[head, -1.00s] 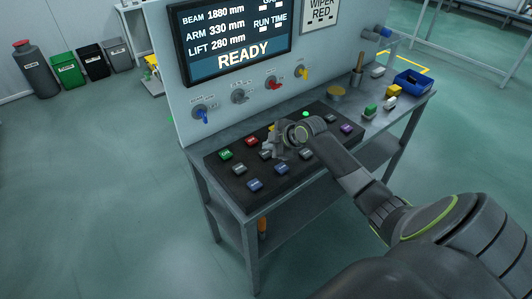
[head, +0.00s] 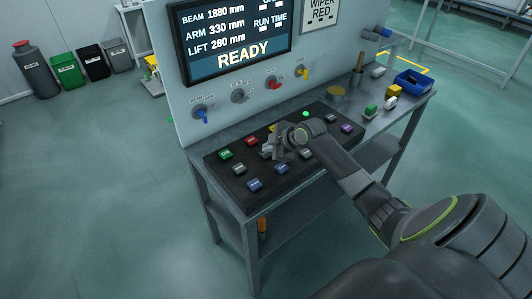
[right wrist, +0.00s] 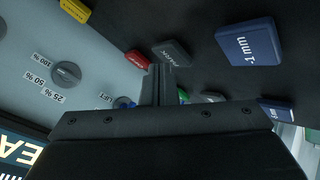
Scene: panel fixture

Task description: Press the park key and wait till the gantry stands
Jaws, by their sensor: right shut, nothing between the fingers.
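The park key (right wrist: 172,53) is a dark grey key labelled PARK, between a red key and a blue "-1 mm" key in the right wrist view. In the head view it is partly hidden by my right gripper (head: 274,152). This gripper is shut and empty, pointing down over the middle of the black key panel (head: 226,178). In the right wrist view its fingertips (right wrist: 157,70) are right by the park key's edge; I cannot tell whether they touch it. The display (head: 235,40) reads READY with beam, arm and lift values. The gantry and my left gripper are not in view.
Close around are a red key (head: 252,140), a green key (head: 225,154), and blue keys (head: 254,184). Knobs (head: 239,96) line the upright panel. A blue bin (head: 412,83) and small blocks stand at the bench's right end.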

